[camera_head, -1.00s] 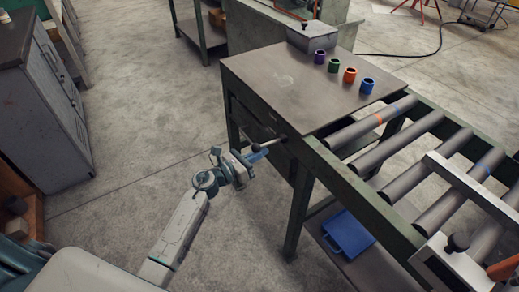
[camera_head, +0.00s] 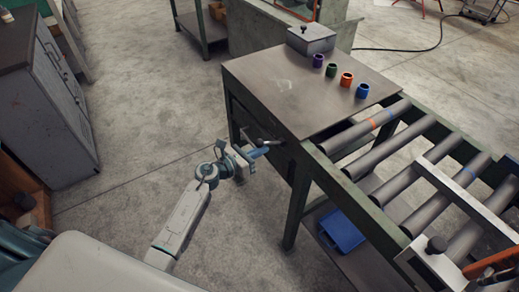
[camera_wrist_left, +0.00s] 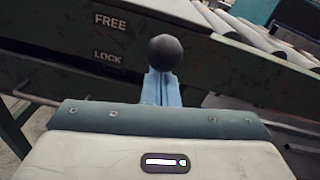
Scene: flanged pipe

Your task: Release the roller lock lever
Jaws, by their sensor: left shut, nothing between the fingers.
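The lock lever, a short rod with a black ball knob (camera_head: 262,143), sticks out from the near side of the green conveyor frame. In the left wrist view the knob (camera_wrist_left: 165,52) is just past my fingertips, and its rod is hidden behind it. My left gripper (camera_head: 260,153) is shut and empty, its blue fingers right below the knob; whether they touch it I cannot tell. The wrist view shows a FREE label (camera_wrist_left: 109,20) above a LOCK label (camera_wrist_left: 107,57) on the frame, left of the knob. My right gripper is not in view.
The steel tabletop (camera_head: 270,90) carries several coloured cups and a grey lidded box (camera_head: 311,39). Rollers (camera_head: 400,150) run to the right, crossed by a pale bar. A blue bin (camera_head: 342,229) sits on the lower shelf. A grey cabinet (camera_head: 45,100) stands left; floor between is clear.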

